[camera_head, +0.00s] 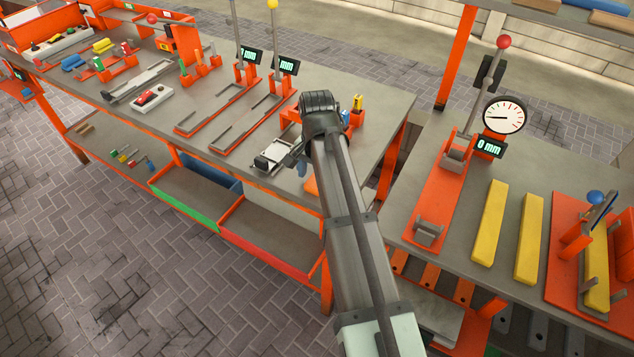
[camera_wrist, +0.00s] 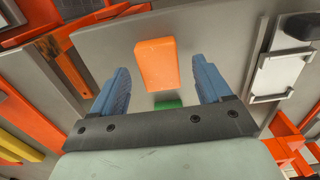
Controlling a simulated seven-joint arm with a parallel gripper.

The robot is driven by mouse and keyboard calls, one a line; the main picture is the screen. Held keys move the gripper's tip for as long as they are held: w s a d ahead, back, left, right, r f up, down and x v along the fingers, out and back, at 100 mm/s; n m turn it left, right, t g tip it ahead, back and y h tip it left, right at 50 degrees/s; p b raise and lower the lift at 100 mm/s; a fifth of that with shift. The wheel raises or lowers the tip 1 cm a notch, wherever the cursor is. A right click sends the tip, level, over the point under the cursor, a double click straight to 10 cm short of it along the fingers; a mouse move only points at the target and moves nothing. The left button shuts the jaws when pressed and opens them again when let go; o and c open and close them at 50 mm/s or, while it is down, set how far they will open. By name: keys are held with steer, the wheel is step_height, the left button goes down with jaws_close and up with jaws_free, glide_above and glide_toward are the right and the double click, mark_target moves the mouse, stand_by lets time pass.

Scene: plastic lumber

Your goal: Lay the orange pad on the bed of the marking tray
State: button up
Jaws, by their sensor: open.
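The orange pad (camera_wrist: 157,63) lies on the grey bench top. In the wrist view it sits between and slightly beyond the blue fingers of my gripper (camera_wrist: 165,88), which are open on either side with nothing between them. In the head view part of the orange pad (camera_head: 311,186) shows near the bench's front edge, partly behind my arm. My gripper (camera_head: 302,168) is mostly hidden by my wrist there. The marking tray (camera_wrist: 281,73), with a pale bed and grey rails, lies right of the pad in the wrist view. In the head view the tray (camera_head: 270,161) is just left of my gripper.
A green piece (camera_wrist: 168,104) shows below the pad, partly hidden by my gripper. Orange gauge stands with mm displays (camera_head: 246,110) stand left of the tray. A second bench at right holds a dial gauge (camera_head: 504,116) and yellow bars (camera_head: 489,222). A gap separates the benches.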

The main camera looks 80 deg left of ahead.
steer(key=shift+f, duration=0.7)
steer(key=c, duration=1.2)
steer(key=shift+o, duration=0.2)
steer(key=shift+r, duration=0.15)
step_height(320, 180, up, 9)
steer(key=shift+f, duration=0.15)
steer(key=s+a+r, duration=0.1)
steer(key=s+a, duration=0.3)
steer(key=a, duration=0.3)
steer(key=s+a+r, duration=0.1)
steer(key=s+a, duration=0.2)
steer(key=a, duration=0.4)
steer(key=shift+s+r, duration=0.25)
steer(key=shift+s, duration=0.15)
